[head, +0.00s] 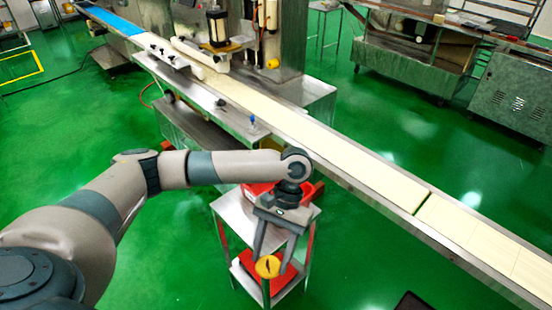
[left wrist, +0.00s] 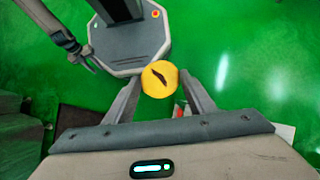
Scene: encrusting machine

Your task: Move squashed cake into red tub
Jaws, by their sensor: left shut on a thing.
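The squashed cake (head: 267,267) is a round yellow piece with a dark mark across it. It also shows in the left wrist view (left wrist: 159,80). My left gripper (head: 268,258) is shut on it, with one finger on each side, and holds it in the air in front of the trolley. A red tub (head: 256,190) is on the trolley's top, largely hidden behind my left arm and gripper. Another red piece (head: 286,281) shows on the lower shelf, partly behind the gripper. My right gripper (left wrist: 87,62) is small in the left wrist view; its opening is unclear.
The metal trolley (head: 234,220) stands beside the long conveyor (head: 330,145), which runs diagonally behind my left gripper. The encrusting machine (head: 215,25) is at the back. A dark flat object (head: 412,301) is at the bottom edge.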

